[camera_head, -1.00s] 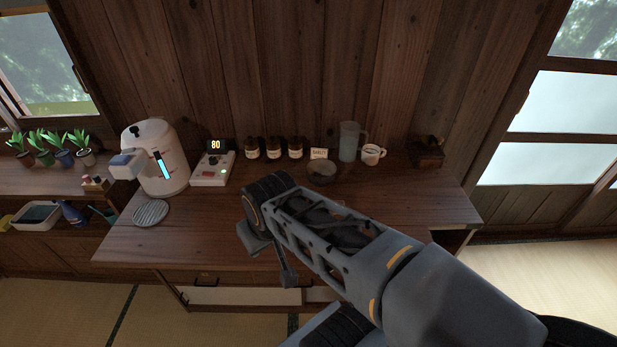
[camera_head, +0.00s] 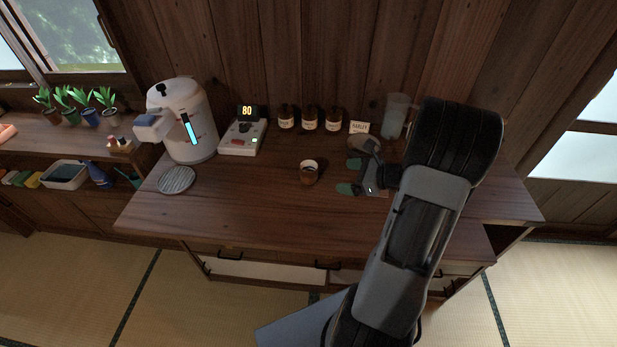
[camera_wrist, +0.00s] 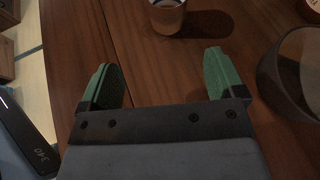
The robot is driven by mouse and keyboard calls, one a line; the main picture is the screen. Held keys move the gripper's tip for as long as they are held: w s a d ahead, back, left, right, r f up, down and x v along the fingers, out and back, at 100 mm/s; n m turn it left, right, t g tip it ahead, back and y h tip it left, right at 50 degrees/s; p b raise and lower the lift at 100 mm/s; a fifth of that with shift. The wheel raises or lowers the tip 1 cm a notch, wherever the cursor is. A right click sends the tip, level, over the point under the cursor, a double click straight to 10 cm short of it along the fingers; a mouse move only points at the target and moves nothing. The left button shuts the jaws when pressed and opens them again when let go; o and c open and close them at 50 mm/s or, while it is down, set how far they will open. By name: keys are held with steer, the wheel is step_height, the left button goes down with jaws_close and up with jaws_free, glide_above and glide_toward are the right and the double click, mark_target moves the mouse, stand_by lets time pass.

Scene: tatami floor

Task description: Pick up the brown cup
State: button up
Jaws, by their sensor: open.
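The brown cup (camera_head: 309,173) stands upright on the wooden counter, near its middle, with a pale inside rim. It also shows at the top of the wrist view (camera_wrist: 167,15), partly cut off by the frame edge, beyond the fingertips. My gripper (camera_head: 351,175) is to the right of the cup, low over the counter, its green fingers pointing left toward it. In the wrist view the two green fingers (camera_wrist: 158,75) are spread wide with bare wood between them. The gripper is open, empty and apart from the cup.
A dark bowl (camera_head: 364,143) stands just behind my gripper; a dark rounded vessel (camera_wrist: 295,72) is close to the right finger. A label card, several brown jars (camera_head: 310,119), a scale (camera_head: 243,137) and a white kettle (camera_head: 196,120) line the back.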

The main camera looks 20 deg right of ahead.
mark_target(316, 175)
steer(key=x, duration=0.8)
steer(key=shift+w+d+f, duration=0.2)
steer(key=shift+d, duration=0.15)
steer(key=shift+d+f+x, duration=0.1)
steer(key=shift+d+x, duration=0.05)
steer(key=shift+x, duration=1.2)
steer(key=shift+d+f+x, duration=0.1)
steer(key=shift+f+x, duration=0.05)
steer(key=shift+x, duration=1.15)
steer(key=shift+w, duration=0.1)
steer(key=c, duration=1.1)
